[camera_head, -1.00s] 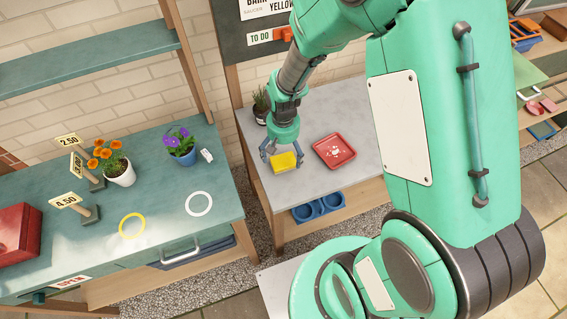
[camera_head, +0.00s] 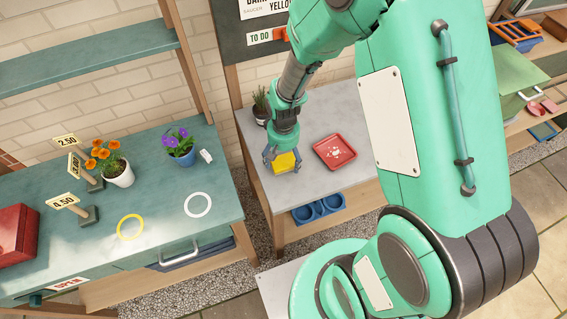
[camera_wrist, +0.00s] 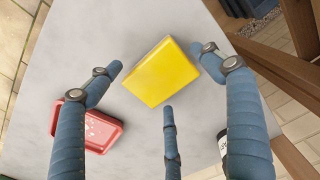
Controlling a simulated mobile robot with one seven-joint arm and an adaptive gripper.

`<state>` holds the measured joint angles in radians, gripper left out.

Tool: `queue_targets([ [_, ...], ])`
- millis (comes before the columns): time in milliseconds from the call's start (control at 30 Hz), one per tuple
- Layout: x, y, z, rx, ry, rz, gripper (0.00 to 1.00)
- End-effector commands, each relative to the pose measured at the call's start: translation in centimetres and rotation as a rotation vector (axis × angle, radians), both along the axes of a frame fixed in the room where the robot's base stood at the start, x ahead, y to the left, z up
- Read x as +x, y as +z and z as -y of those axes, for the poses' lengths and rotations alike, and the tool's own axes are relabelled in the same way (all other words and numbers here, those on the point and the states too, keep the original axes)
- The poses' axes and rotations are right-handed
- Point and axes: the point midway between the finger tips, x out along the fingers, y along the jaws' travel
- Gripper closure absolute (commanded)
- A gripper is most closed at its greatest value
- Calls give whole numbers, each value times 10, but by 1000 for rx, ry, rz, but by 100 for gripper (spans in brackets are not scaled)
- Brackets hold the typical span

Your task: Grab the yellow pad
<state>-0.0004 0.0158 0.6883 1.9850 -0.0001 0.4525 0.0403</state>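The yellow pad (camera_head: 285,162) is a square block at the front left of the grey table, and it fills the middle of the wrist view (camera_wrist: 161,72). My gripper (camera_head: 283,154) is right over it, pointing down. In the wrist view its blue fingers (camera_wrist: 160,78) are spread around the pad. One finger is left of it, one is close to its right edge and one is below it. Gaps show at the left and lower fingers; contact at the right finger is unclear.
A red tray (camera_head: 334,139) with white marks lies right of the pad. A potted plant (camera_head: 261,102) stands behind my gripper. Blue pots (camera_head: 318,210) sit on the shelf below. The green bench (camera_head: 150,235) at left holds flower pots, signs and rings.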

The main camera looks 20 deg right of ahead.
Motion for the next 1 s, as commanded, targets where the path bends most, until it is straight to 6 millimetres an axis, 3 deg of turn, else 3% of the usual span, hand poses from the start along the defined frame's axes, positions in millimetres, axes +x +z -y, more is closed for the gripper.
queue_targets([
  [33, 0, 0, 0, 0, 0, 0, 36],
  [267, 0, 0, 0, 0, 0, 0, 82],
  [667, 0, 5, 0, 0, 0, 1, 83],
  [967, 1, 39, 0, 0, 0, 3, 83],
  [1000, -7, 39, 0, 0, 0, 0, 83],
])
